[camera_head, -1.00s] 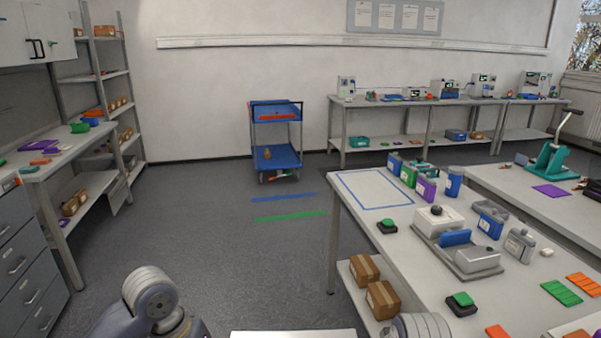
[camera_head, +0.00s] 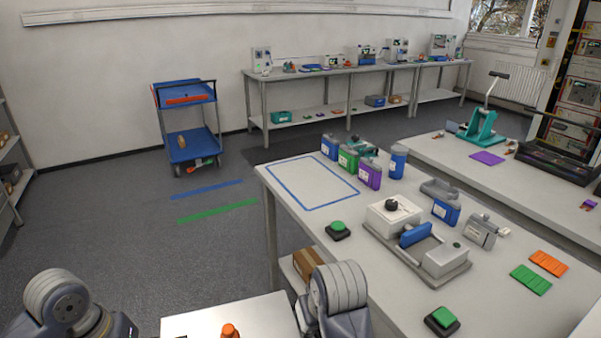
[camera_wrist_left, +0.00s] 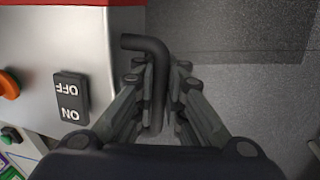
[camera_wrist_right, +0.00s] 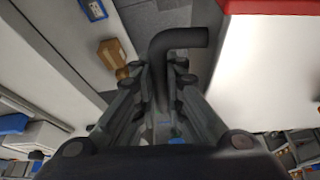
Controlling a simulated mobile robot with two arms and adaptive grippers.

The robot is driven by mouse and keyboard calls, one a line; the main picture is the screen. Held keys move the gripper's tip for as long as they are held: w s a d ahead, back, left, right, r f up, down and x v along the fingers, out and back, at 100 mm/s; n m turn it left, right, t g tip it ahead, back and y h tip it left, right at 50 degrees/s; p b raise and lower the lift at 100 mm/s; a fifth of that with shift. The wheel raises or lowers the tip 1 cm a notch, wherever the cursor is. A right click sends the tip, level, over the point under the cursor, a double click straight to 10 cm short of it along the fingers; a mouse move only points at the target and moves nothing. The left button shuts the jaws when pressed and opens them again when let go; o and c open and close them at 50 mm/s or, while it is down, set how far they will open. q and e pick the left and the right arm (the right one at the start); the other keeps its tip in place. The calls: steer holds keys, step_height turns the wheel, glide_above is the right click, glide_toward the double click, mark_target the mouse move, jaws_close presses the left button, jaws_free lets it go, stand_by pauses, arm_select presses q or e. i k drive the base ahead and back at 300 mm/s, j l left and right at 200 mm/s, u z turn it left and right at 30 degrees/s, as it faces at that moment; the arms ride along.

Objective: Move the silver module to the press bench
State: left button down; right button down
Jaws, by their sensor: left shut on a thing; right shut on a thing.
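A silver-grey module (camera_head: 482,232) stands on the near bench (camera_head: 392,280), right of a blue module and apart from both my grippers. The press bench appears to be the bench (camera_head: 530,186) behind it, which carries a teal press (camera_head: 478,128). In the left wrist view my left gripper (camera_wrist_left: 160,85) is shut on a black bent bar (camera_wrist_left: 150,43). In the right wrist view my right gripper (camera_wrist_right: 162,85) is shut on a similar black bent bar (camera_wrist_right: 180,38). In the head view both grippers' fingers are hidden below the frame.
A grey tray-like fixture (camera_head: 378,232), green buttons (camera_head: 338,227) and several coloured modules (camera_head: 370,173) occupy the near bench. A white surface (camera_head: 240,312) with an orange knob (camera_head: 229,331) lies in front. A blue trolley (camera_head: 187,138) stands on open floor.

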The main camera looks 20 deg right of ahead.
mark_target(309, 179)
steer(key=i, duration=3.6)
steer(key=i+z, duration=0.1)
steer(key=z, duration=2.55)
